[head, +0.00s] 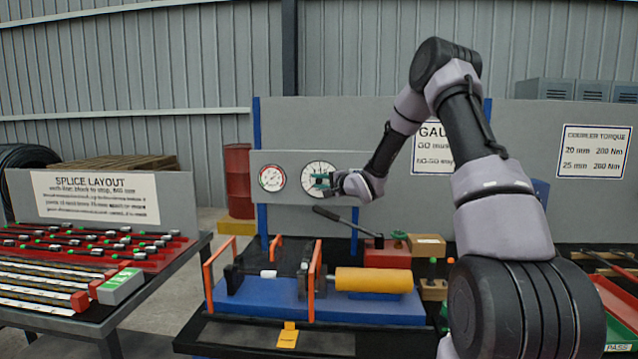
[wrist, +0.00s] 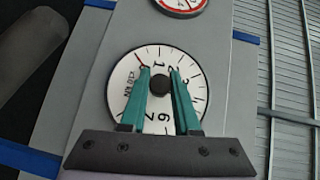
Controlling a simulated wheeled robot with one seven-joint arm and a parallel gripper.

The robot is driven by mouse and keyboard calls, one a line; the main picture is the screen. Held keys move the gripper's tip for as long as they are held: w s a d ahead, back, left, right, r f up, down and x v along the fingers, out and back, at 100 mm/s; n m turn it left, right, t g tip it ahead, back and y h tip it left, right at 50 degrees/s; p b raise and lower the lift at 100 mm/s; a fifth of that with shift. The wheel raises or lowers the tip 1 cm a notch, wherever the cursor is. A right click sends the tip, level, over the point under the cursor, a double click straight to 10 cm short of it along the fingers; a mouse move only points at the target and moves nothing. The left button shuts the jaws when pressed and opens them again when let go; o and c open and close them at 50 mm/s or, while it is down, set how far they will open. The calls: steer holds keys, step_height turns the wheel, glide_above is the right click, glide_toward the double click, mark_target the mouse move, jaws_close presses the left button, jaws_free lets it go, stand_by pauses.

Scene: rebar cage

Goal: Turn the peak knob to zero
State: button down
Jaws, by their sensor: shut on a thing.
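The peak dial (head: 312,168) is a white round face with black numbers on the grey panel, partly covered by my gripper in the head view. In the wrist view the dial face (wrist: 125,75) shows tilted, with its black peak knob (wrist: 159,86) at the centre. My gripper (wrist: 159,72) has its two teal fingers on either side of the knob, shut on it. In the head view my gripper (head: 323,181) reaches the dial from the right. A small red mark shows by the left fingertip; the fingers hide part of the face and any pointer there.
A second dial with red markings (head: 271,178) sits just left on the same panel; its edge shows in the wrist view (wrist: 181,4). Below are a black lever (head: 335,217), a blue press bed (head: 260,298) with orange posts, and a yellow cylinder (head: 373,280).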

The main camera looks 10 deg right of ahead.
steer(key=shift+r+n+g+h, duration=0.1)
steer(key=shift+n+g+h, duration=0.75)
steer(key=shift+n, duration=0.25)
steer(key=shift+a+n+g+h, duration=0.1)
steer(key=shift+n+g+h, duration=0.8)
steer(key=shift+h, duration=0.25)
steer(key=shift+a+n+g+h, duration=0.1)
steer(key=shift+n+g+h, duration=0.25)
steer(key=shift+n+h, duration=0.5)
steer(key=n+g+h, duration=0.1)
steer(key=h, duration=0.2)
steer(key=shift+n, duration=0.25)
steer(key=n+g+h, duration=0.1)
steer(key=h, duration=0.2)
steer(key=n+h, duration=0.2)
steer(key=shift+g+h, duration=0.3)
steer(key=shift+h, duration=0.05)
steer(key=n+h, duration=0.1)
steer(key=h, duration=0.1)
steer(key=n+h, duration=0.2)
steer(key=h, duration=0.1)
steer(key=shift+d, duration=0.2)
steer(key=shift+h, duration=0.3)
